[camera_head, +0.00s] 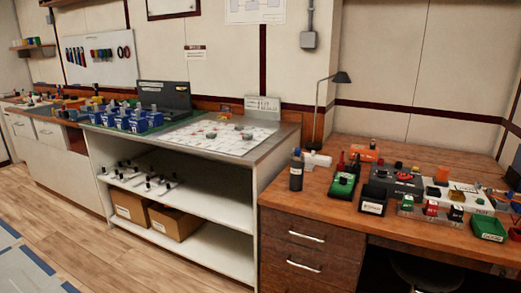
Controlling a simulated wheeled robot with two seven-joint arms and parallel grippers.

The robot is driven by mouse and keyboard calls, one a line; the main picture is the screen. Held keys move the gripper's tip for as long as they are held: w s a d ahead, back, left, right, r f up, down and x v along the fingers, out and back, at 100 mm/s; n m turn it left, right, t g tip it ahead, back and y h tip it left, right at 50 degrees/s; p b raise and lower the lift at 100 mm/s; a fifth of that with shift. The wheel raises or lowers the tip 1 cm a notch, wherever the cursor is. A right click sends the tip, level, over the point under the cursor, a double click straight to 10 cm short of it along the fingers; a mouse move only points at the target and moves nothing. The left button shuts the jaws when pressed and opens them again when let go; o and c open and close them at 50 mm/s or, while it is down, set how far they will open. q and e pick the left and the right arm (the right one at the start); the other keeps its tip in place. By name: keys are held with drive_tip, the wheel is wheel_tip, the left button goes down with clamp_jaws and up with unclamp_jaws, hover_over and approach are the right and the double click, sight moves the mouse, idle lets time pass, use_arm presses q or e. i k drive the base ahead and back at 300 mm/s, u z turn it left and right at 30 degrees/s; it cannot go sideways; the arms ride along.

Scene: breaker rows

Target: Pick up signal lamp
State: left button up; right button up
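Neither of my grippers is in view. I cannot tell for sure which item is the signal lamp, because the parts are small in this view. On the wooden desk (330,185) at the right stand small coloured parts. Among them are an amber piece (441,176) on a dark device, red pieces (431,208) in a clear rack, and a green tray (488,228) at the right. A green device (343,185) and a black box (374,199) stand at the desk's left part.
A dark bottle (296,172) and a black desk lamp (330,85) stand on the desk's left side. A white shelf unit (222,187) stands left of it, with blue bins (123,123) on top and cardboard boxes (172,222) below. Open wooden floor (75,240) lies at the left front.

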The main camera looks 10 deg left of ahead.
sight(296, 175)
drive_tip(key=u, duration=0.75)
drive_tip(key=i, duration=2.05)
drive_tip(key=z, duration=1.1)
drive_tip(key=k, duration=0.35)
drive_tip(key=z, duration=0.05)
drive_tip(key=i, duration=0.45)
